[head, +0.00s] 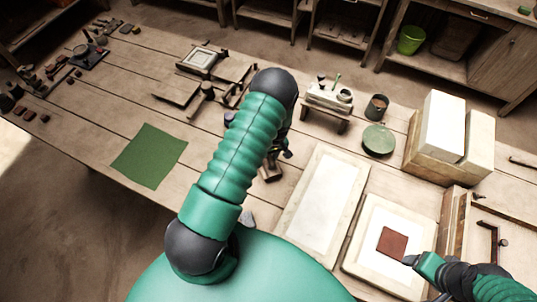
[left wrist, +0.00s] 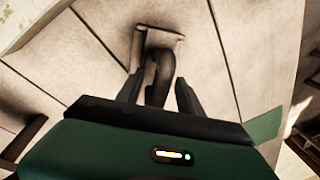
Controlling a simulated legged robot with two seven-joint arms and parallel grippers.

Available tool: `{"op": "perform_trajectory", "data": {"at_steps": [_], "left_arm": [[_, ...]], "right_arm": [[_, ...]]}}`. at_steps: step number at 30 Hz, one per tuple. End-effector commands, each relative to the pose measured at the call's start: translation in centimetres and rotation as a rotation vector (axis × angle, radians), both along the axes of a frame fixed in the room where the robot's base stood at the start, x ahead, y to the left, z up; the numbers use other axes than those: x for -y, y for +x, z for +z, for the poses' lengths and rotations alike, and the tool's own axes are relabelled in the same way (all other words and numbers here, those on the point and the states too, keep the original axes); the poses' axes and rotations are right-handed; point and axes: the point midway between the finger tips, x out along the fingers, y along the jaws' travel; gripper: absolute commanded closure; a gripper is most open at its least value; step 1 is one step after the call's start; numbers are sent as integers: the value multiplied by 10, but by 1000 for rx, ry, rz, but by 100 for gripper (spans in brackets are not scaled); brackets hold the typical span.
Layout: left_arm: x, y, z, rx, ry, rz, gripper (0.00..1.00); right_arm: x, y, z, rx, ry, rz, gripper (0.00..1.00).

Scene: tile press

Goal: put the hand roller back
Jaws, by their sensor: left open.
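My left gripper (left wrist: 158,90) is open in the left wrist view, a finger on each side of a dark handle. The handle appears to belong to the hand roller (left wrist: 160,72), whose far end meets a pale brown block-like part (left wrist: 165,38) on the planks. Whether the fingers touch the handle, I cannot tell. In the head view my left arm covers most of this spot, and only a small brown piece (head: 271,170) shows beside it. My right gripper (head: 410,260) is at the lower right, at the edge of a red-brown tile (head: 392,243); its jaws are too small to read.
The tile lies on a white board (head: 362,262); a long pale slab (head: 318,205) is to its left. A green mat (head: 150,155) lies left of my arm. White blocks (head: 443,125), a green disc (head: 378,140) and a dark cup (head: 377,106) stand behind.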

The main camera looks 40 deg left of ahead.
Motion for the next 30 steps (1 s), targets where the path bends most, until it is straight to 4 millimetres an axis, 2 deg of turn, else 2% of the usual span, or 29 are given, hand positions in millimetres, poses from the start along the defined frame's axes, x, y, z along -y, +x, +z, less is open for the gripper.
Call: {"op": "perform_trajectory", "data": {"at_steps": [5, 15, 18, 22, 27, 30], "left_arm": [[3, 5, 25, 5, 2, 0, 56], [15, 16, 122, 6, 1, -2, 56], [18, 18, 143, 5, 1, -3, 56], [20, 20, 159, 1, 0, -1, 56], [21, 20, 165, 0, 0, -1, 56], [33, 17, 172, 17, -16, -59, 56]], "right_arm": [[0, 0, -5, 0, 0, 0, 28], [0, 0, -19, 0, 0, 0, 28], [0, 0, -21, 0, 0, 0, 28], [0, 0, -22, 0, 0, 0, 28], [0, 0, -22, 0, 0, 0, 28], [0, 0, -22, 0, 0, 0, 28]]}}
